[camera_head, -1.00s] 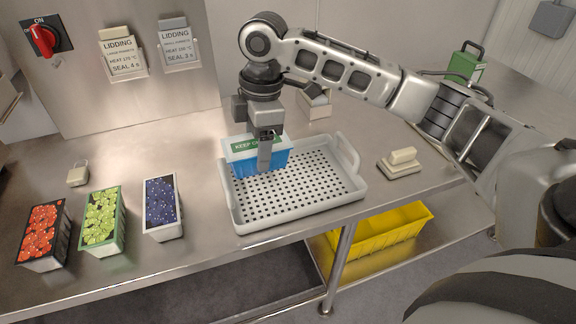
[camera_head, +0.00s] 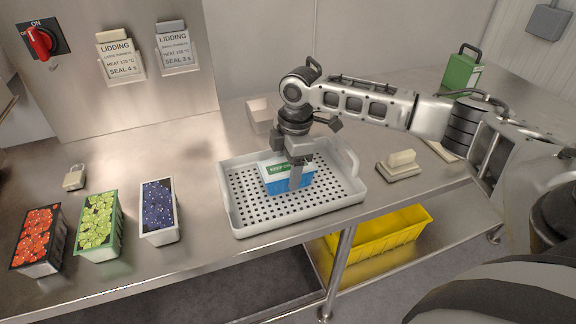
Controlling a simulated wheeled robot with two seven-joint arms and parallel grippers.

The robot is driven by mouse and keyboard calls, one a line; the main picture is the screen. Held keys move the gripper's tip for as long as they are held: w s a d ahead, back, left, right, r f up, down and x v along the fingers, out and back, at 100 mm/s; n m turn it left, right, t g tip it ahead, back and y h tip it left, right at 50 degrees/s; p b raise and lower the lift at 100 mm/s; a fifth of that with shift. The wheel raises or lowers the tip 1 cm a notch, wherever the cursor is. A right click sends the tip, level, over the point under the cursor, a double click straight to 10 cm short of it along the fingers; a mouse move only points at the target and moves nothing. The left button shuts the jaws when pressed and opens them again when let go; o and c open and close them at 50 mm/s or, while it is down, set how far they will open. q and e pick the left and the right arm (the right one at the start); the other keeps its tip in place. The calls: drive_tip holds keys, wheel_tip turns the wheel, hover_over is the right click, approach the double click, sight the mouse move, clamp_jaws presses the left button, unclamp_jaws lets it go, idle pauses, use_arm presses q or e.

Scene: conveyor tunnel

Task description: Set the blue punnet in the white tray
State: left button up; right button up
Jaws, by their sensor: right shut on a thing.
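The white tray (camera_head: 232,205) has a perforated floor and raised end handles. Whether the punnet's base touches the tray floor I cannot tell. The left gripper is not in view.
A cream block (camera_head: 399,165) lies right of the tray. A yellow bin (camera_head: 385,236) is below. A green container (camera_head: 462,72) stands at back right.

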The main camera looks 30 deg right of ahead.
drive_tip(key=o, duration=1.4)
drive_tip(key=r, duration=0.4)
drive_tip(key=d+r, duration=0.1)
drive_tip(key=r, duration=0.7)
drive_tip(key=shift+s+d+p, duration=0.15)
drive_tip(key=shift+d+p, duration=0.05)
drive_tip(key=shift+p, duration=0.2)
